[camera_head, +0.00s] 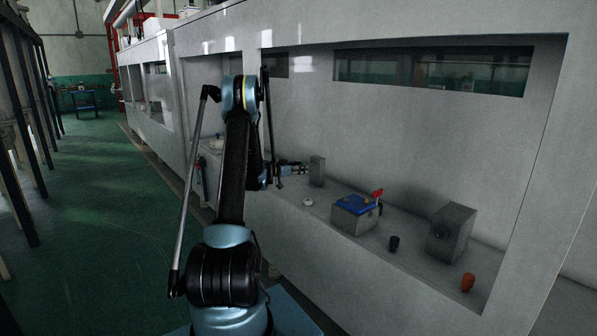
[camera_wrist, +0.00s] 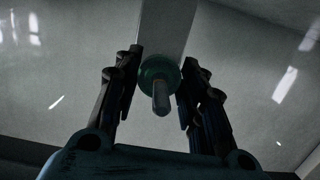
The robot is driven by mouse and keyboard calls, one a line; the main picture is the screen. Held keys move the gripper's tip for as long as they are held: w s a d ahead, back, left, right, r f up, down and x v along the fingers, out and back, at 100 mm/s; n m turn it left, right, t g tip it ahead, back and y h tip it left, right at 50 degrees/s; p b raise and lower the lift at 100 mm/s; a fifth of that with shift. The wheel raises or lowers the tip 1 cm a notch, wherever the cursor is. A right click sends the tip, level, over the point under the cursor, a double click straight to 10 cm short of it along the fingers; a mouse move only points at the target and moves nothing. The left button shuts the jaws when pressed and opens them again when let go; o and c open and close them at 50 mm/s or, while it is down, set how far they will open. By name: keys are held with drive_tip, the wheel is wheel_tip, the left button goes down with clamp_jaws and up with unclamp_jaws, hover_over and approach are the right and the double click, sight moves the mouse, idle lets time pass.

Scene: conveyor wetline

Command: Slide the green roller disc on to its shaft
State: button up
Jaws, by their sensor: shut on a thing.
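In the wrist view, the green roller disc (camera_wrist: 159,70) sits between the two fingers of my gripper (camera_wrist: 160,82), which is shut on it. A grey rounded shaft (camera_wrist: 161,98) shows at the disc's centre and points toward the camera. A pale grey post (camera_wrist: 168,28) stands directly behind the disc. Whether the disc touches the post cannot be told. In the head view, my gripper (camera_head: 292,168) is at the left face of the grey post (camera_head: 317,171), inside the bay. The disc is too small and dark to make out there.
On the ledge are a small white round piece (camera_head: 307,202), a grey box with a blue top (camera_head: 353,206), a red part (camera_head: 377,193), a black cylinder (camera_head: 394,243), a grey block (camera_head: 452,232) and an orange piece (camera_head: 467,282). The bay's wall frames the ledge.

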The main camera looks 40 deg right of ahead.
drive_tip(key=shift+w+d, duration=0.1)
drive_tip(key=shift+d, duration=1.15)
drive_tip(key=o, duration=1)
drive_tip(key=a, duration=0.4)
drive_tip(key=a+r, duration=0.1)
drive_tip(key=a, duration=0.3)
drive_tip(key=s+a, duration=0.1)
drive_tip(key=a, duration=0.3)
drive_tip(key=shift+r, duration=0.35)
drive_tip(key=shift+d, duration=0.1)
